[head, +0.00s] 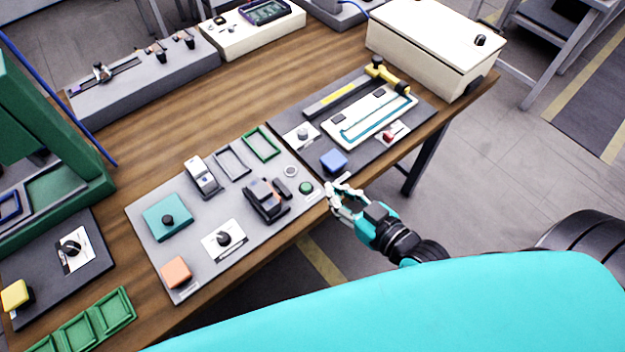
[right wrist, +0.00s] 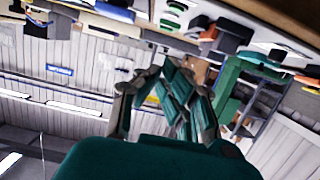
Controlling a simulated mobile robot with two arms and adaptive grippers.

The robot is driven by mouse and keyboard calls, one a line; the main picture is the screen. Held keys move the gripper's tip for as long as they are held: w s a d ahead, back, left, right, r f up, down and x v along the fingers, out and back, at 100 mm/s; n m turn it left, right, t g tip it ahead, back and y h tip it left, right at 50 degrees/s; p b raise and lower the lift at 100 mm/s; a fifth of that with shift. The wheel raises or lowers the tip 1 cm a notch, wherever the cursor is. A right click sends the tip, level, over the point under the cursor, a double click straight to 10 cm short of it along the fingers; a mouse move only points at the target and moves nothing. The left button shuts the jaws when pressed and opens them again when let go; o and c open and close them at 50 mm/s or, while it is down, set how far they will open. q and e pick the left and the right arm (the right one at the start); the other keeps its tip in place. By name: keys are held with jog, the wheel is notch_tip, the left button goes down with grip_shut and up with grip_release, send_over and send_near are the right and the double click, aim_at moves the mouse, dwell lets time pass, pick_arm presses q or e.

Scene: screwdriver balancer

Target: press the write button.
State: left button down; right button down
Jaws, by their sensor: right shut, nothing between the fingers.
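A light grey panel (head: 143,222) lies at the front of the wooden table in the head view. Near its right corner is a round green button (head: 306,188). An orange square button (head: 176,272) is at its front left corner. A blue square button (head: 334,160) is on the dark panel to the right. The labels are too small to read, so I cannot tell which is the write button. My right gripper (head: 336,184) is shut and empty, just right of the green button by the table edge. It also shows in the right wrist view (right wrist: 160,82). My left gripper is out of view.
The grey panel holds a black device (head: 265,200), a black knob (head: 224,238) and a teal block (head: 168,217). A yellow button (head: 14,295) and green tray (head: 85,328) are at left. A cream box (head: 410,40) stands back right. Bare wood lies behind the panels.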

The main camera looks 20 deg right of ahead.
jog(key=p, duration=0.1)
send_over(306, 187)
jog(key=s+d, duration=0.1)
jog(key=s, duration=0.1)
jog(key=shift+w+d+f, duration=0.1)
jog(key=shift+d+f, duration=0.1)
jog(key=shift+f, duration=0.55)
jog(key=f, duration=0.3)
jog(key=shift+w+a+f, duration=0.15)
jog(key=shift+w+f, duration=0.1)
jog(key=shift+w, duration=0.1)
jog(key=shift+f, duration=0.5)
